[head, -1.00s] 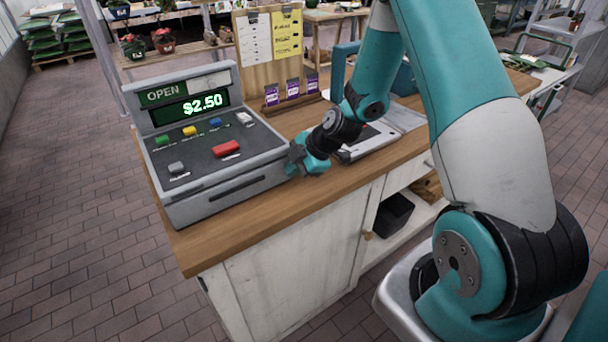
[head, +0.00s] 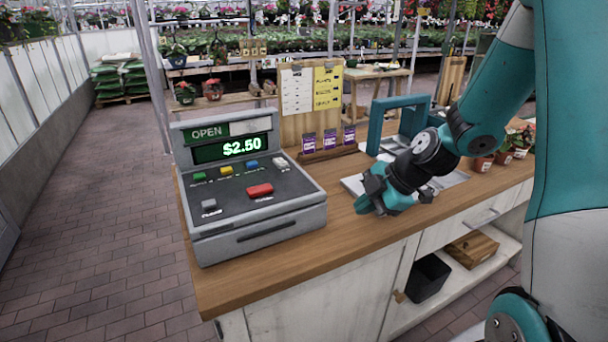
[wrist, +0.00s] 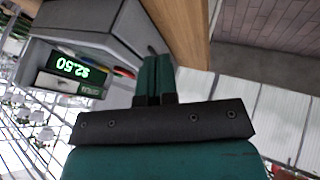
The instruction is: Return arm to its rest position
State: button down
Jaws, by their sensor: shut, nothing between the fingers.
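My gripper (head: 366,205) is teal and black. In the head view it hangs above the wooden counter, to the right of the grey cash register (head: 255,195) and apart from it. Its fingers are together and empty. In the wrist view the two teal fingers (wrist: 154,75) point toward the register (wrist: 95,35), which appears rotated with its display reading $2.50. My arm is bent, its upper link rising at the right of the head view.
The wooden counter (head: 290,265) bears a teal frame (head: 400,103) over a flat metal device, a small rack of purple packets (head: 330,140) and a notice board (head: 312,95). Potted plants (head: 503,150) stand at the right. Open tiled floor (head: 125,230) lies left of the counter.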

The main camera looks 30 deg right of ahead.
jog(key=s+a+r+m+g, duration=0.1)
jog(key=s+a+r+m, duration=0.15)
jog(key=a, duration=0.35)
jog(key=s+a+r+m+g, duration=0.1)
jog(key=s+a+r+g, duration=0.2)
jog(key=a, duration=0.4)
jog(key=s+a+r+m, duration=0.3)
jog(key=s, duration=0.4)
jog(key=s+a+r+m+g, duration=0.1)
jog(key=s+a+r+m, duration=0.2)
jog(key=s, duration=0.4)
jog(key=shift+a+h, duration=0.3)
jog(key=shift+a, duration=0.35)
jog(key=shift+r, duration=0.1)
